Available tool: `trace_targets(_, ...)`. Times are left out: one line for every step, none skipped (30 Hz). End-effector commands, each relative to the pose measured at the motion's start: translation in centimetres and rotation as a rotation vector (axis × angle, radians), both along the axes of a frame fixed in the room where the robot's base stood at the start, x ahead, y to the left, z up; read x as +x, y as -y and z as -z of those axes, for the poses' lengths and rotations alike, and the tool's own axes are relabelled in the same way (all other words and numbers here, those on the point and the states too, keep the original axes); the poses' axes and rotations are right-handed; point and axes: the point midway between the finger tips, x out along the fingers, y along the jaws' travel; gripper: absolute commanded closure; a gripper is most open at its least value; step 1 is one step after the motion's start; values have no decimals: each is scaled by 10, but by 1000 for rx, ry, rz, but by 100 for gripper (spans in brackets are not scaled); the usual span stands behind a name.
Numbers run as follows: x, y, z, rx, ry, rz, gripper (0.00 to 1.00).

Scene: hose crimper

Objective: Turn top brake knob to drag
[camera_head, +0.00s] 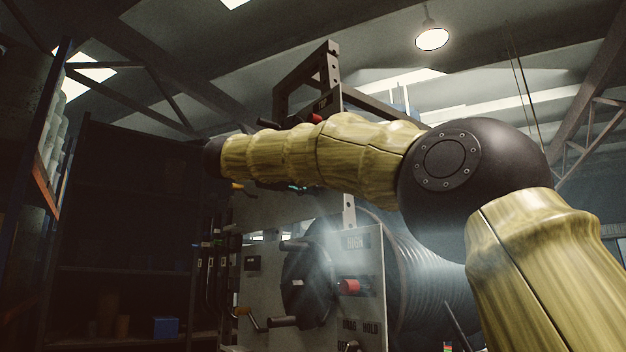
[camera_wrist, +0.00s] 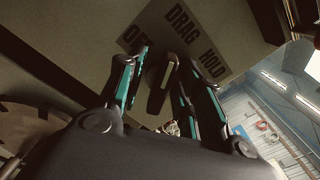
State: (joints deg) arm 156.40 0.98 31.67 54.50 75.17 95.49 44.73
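In the wrist view the dark brake knob (camera_wrist: 160,85) is a narrow bar with a pale stripe. Its striped end points roughly toward the DRAG label (camera_wrist: 182,22), between the OFF label (camera_wrist: 135,38) and the HOLD label (camera_wrist: 212,63). My gripper (camera_wrist: 158,65) has its teal-padded fingers on either side of the knob, with narrow gaps visible, so it looks open around it. Whether a pad touches lower down is hidden. In the head view my arm hides this knob and most of my gripper; only teal bits (camera_head: 296,187) show below the forearm.
A lower panel (camera_head: 375,270) carries a red knob (camera_head: 348,287), its own DRAG and HOLD labels (camera_head: 360,328) and a dark wheel (camera_head: 307,283) with a crank. A ribbed hose drum (camera_head: 430,275) stands behind it. Dark shelving (camera_head: 120,215) is at left.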

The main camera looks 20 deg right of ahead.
Motion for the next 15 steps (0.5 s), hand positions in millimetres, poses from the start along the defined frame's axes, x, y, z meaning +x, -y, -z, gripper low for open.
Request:
trace_targets(0, 0, 0, 0, 0, 0, 65)
trace_targets(0, 0, 0, 0, 0, 0, 65)
trace_targets(0, -1, 0, 0, 1, 0, 65)
trace_targets(-1, -1, 0, 0, 1, 0, 65)
trace_targets(-1, -2, -1, 0, 1, 0, 65)
trace_targets(-2, -5, -1, 0, 1, 0, 65)
trace_targets(-2, -7, -1, 0, 1, 0, 65)
trace_targets(-3, -10, -1, 0, 1, 0, 65)
trace_targets(-5, -14, -1, -1, 2, -1, 65)
trace_targets(-6, -18, -1, -1, 2, -1, 65)
trace_targets(-8, -22, -1, -1, 1, -2, 65)
trace_targets(-10, -28, -1, -1, 2, -1, 65)
trace_targets(-12, -33, -1, -1, 2, -1, 65)
trace_targets(-14, -39, -1, -1, 2, -1, 65)
trace_targets(-16, -46, -1, -2, 2, -2, 65)
